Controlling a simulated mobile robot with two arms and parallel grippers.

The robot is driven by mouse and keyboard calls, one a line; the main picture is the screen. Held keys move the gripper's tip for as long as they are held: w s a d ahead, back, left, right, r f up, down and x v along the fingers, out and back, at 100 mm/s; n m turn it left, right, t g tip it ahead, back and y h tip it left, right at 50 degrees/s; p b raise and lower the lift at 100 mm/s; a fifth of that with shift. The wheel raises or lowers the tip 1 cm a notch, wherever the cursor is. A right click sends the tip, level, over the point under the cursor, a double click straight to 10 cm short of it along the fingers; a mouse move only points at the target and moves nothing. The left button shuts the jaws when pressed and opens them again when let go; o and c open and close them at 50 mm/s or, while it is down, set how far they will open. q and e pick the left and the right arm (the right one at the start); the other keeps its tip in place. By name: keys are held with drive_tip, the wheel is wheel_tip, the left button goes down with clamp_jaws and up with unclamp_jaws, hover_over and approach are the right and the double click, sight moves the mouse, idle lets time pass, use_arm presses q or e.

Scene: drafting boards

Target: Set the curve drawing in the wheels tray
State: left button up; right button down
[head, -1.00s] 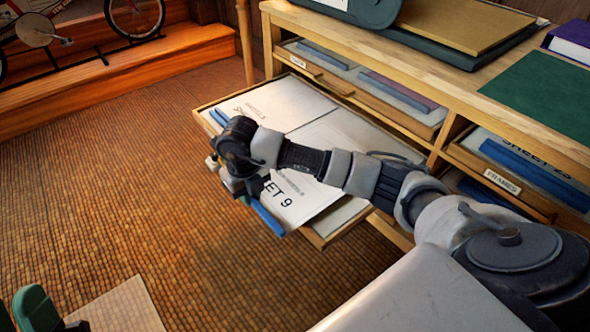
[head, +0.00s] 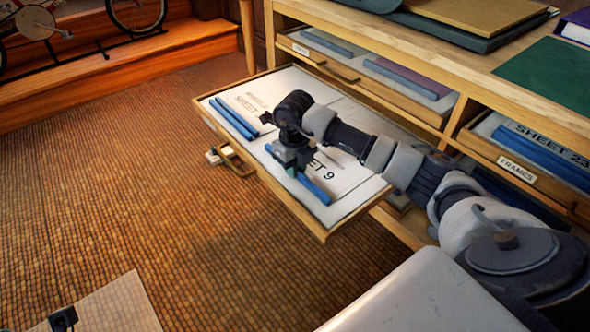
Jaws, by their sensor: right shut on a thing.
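My right gripper (head: 292,158) is shut on the blue edge strip of a white drawing (head: 345,178) marked "SHEET 9". The drawing lies flat over the near right part of a pulled-out wooden tray (head: 292,208), within its rim. I cannot tell whether it touches the tray's floor. The drawing's figure is hidden or too small to make out, and the tray's label is unreadable. Another white sheet (head: 262,96) with blue strips lies at the tray's left part. A dark piece (head: 62,319) at the bottom left may be my left gripper; its jaws do not show clearly.
The wooden cabinet (head: 440,58) stands behind, with a "FRAMES" tray (head: 520,172) at right and another labelled tray (head: 300,50) above. Folders and a green mat (head: 550,85) lie on top. A bicycle (head: 90,25) stands at the upper left.

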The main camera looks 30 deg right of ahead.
drive_tip(key=shift+r, duration=0.15)
drive_tip(key=c, duration=1.1)
unclamp_jaws()
